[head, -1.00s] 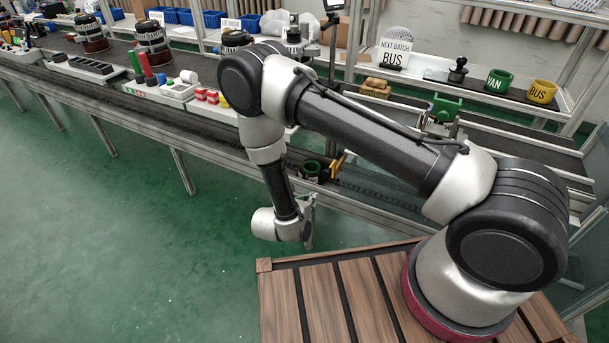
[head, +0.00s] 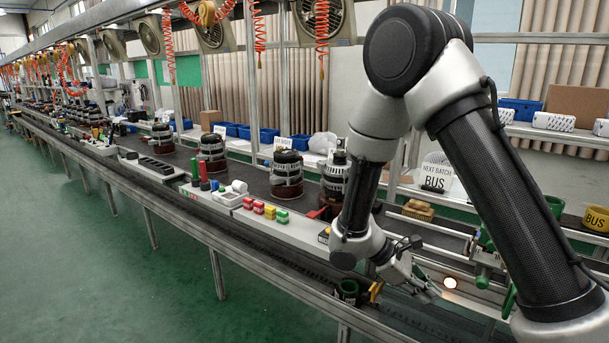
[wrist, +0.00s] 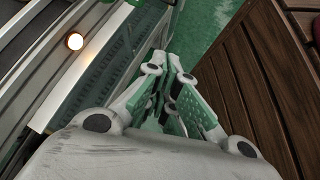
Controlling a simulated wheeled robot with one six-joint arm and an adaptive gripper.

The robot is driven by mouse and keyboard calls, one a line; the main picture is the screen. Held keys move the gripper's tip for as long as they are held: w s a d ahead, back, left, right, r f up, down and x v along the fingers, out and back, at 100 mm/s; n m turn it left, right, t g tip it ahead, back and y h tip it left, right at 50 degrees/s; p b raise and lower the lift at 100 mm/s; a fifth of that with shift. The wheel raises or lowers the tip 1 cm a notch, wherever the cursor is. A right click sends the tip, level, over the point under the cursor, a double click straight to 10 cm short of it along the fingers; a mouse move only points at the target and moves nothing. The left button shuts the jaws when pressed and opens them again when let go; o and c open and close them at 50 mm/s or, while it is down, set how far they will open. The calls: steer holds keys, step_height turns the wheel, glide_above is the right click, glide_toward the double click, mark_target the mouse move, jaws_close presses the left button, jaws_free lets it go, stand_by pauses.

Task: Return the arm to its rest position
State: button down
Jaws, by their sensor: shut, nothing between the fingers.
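My arm is raised at the right of the head view, with its elbow high and its forearm hanging down. My gripper (head: 426,286) is at the low end, in front of the line's near edge, and holds nothing. In the wrist view the fingers of my gripper (wrist: 170,62) are closed together, with green pads on them. They point over green floor between the metal edge of the line and a brown slatted wooden deck.
The conveyor line (head: 240,200) runs far left with several alternators (head: 286,172). Coloured blocks (head: 265,209) lie along its near side. The floor at left is clear.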

steer(key=s+d+r+m+t+y, duration=0.2)
steer(key=s+r+m+y, duration=0.1)
steer(key=r, duration=0.5)
steer(key=s+d+r+m+t+y, duration=0.2)
steer(key=s+r+m, duration=0.3)
steer(key=r, duration=0.4)
steer(key=s+d+r+m+t+y, duration=0.3)
steer(key=s+r+m+y, duration=0.1)
steer(key=r, duration=0.4)
steer(key=shift+s+d+r+m+y, duration=0.2)
steer(key=shift+s+d+m+y, duration=0.3)
steer(key=shift+s, duration=0.65)
